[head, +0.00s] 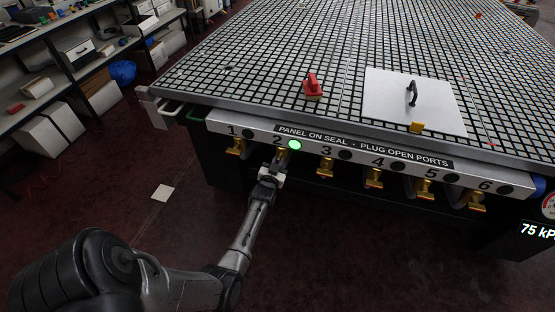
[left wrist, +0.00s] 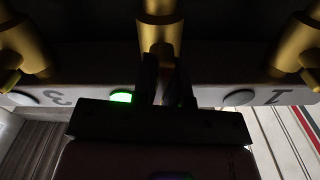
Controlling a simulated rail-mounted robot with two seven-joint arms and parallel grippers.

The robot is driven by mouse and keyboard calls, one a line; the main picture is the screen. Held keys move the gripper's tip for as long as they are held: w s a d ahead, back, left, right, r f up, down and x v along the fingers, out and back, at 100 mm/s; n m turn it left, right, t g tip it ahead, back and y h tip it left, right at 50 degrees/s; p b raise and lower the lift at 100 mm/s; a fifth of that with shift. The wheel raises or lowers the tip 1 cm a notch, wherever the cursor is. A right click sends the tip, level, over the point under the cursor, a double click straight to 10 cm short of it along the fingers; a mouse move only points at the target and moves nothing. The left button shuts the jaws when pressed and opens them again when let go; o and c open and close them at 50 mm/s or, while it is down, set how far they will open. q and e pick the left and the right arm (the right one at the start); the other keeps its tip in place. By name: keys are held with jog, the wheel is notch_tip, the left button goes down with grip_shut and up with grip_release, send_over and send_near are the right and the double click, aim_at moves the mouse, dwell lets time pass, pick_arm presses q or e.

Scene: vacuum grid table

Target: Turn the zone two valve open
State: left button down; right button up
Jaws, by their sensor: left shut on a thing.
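The zone two valve is a brass valve (head: 281,157) under the label 2 on the table's front strip. A round lamp (head: 295,144) beside the 2 glows green. My left gripper (head: 275,168) reaches up to this valve from below and is shut on its handle. In the left wrist view the gripper's dark fingers (left wrist: 165,82) close at the brass valve (left wrist: 160,38), and the lit green lamp (left wrist: 121,97) shows beside them. The fingers hide most of the handle, so its exact angle is hard to tell. My right gripper is not in view.
Brass valves for zones 1 (head: 236,147) and 3 (head: 326,168) flank it, with several more to the right; their lamps are dark. On the grid table (head: 230,85) are a white panel (head: 385,100) with a handle and a red plug (head: 313,86).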

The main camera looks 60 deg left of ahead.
pick_arm(q)
jog(key=shift+r+n+p, duration=0.1)
jog(key=shift+n+p, duration=0.35)
jog(key=shift+n, duration=0.55)
jog(key=c, duration=1.2)
grip_release()
jog(key=shift+o, duration=0.2)
jog(key=shift+s+d+p, duration=0.35)
jog(key=shift+s+d, duration=0.05)
jog(key=p+v, duration=0.3)
jog(key=v, duration=0.9)
jog(key=shift+s+d+p, duration=0.25)
jog(key=shift+s+p, duration=0.05)
jog(key=shift+p, duration=0.1)
